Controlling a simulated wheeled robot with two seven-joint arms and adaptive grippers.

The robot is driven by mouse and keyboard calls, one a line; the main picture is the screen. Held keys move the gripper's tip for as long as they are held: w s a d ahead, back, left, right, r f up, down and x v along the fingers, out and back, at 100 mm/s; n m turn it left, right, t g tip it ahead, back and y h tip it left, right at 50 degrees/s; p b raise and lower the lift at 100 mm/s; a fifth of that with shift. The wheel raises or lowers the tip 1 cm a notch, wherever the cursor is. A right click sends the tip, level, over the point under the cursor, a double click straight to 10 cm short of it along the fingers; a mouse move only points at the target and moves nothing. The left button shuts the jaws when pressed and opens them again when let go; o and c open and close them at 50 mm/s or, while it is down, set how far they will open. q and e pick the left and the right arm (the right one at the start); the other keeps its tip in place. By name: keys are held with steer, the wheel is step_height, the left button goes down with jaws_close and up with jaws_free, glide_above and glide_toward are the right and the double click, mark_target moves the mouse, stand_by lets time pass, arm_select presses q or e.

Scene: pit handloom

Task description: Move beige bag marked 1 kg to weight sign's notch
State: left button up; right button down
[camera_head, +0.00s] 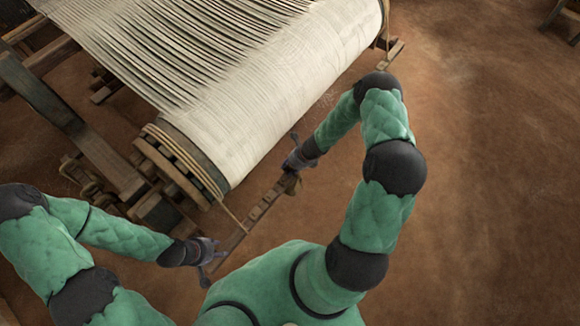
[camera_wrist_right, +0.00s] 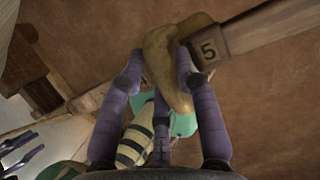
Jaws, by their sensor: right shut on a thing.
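My right gripper (camera_head: 292,162) is at the far end of a narrow wooden beam (camera_head: 259,208), beside the cloth roll. In the right wrist view, its purple fingers (camera_wrist_right: 163,72) are shut on a tan-beige bag (camera_wrist_right: 158,50). The bag hangs against or just in front of the beam (camera_wrist_right: 265,22); I cannot tell whether they touch. No 1 kg mark is readable on it. I cannot make out a weight sign.
The handloom's large roll of pale cloth (camera_head: 255,120) lies just left of the beam. Its wooden frame and roped roller end (camera_head: 175,165) stand further left. The brown earth floor (camera_head: 480,180) on the right is clear.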

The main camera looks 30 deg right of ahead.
steer(key=shift+f+b, duration=0.2)
steer(key=shift+b, duration=0.15)
stand_by(0.5)
steer(key=c, duration=0.8)
jaws_free()
steer(key=shift+f, duration=0.1)
steer(key=v, duration=1.2)
steer(key=shift+a, duration=0.1)
